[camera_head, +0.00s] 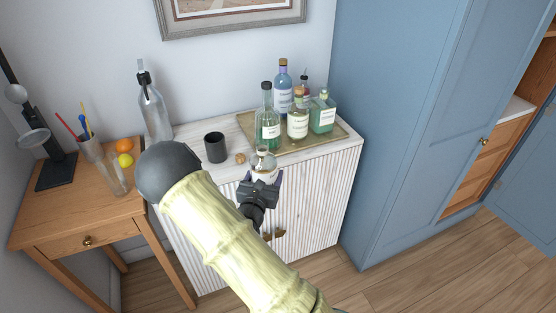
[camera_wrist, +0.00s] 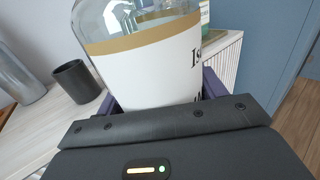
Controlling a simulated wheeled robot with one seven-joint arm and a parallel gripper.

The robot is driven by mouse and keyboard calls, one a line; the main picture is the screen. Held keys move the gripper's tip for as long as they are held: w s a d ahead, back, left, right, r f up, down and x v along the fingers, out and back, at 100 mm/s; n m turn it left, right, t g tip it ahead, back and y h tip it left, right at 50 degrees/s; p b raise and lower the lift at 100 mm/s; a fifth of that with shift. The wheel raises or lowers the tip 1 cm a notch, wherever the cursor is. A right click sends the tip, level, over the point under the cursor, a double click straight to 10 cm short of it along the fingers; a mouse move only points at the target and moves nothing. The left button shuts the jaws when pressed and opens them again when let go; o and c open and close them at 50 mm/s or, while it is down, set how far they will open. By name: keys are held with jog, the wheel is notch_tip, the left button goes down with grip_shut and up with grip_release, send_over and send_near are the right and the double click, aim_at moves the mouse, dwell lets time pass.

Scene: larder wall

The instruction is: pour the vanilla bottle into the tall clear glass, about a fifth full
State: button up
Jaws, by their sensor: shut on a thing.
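My gripper (camera_head: 262,183) is shut on a clear bottle (camera_head: 264,162) with a white label and a gold band. The label's name cannot be read in full. The bottle looks about upright at the front edge of the white cabinet; whether it touches the top I cannot tell. In the wrist view the bottle (camera_wrist: 145,70) fills the space between the jaws, its lower end hidden by my gripper (camera_wrist: 160,100). A tall clear glass (camera_head: 116,178), apparently empty, stands on the wooden desk at left, close to my arm.
A dark cup (camera_head: 215,147) and a small cork (camera_head: 240,158) are on the cabinet top (camera_head: 190,135). A tray (camera_head: 335,134) of several bottles stands at right. A swing-top bottle (camera_head: 155,115) stands at back left. The desk (camera_head: 50,205) holds fruit, a lamp and a straw holder (camera_head: 90,149).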

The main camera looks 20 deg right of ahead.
jog(key=s+a+f+n+t+y+b, duration=0.1)
jog(key=a+f+y+b, duration=0.1)
jog(key=f, duration=0.4)
jog(key=s+a+f+n+t+y+b, duration=0.1)
jog(key=a+f+n+y+b, duration=0.1)
jog(key=f, duration=0.4)
jog(key=shift+a+f+y, duration=0.3)
jog(key=shift+a+y, duration=0.1)
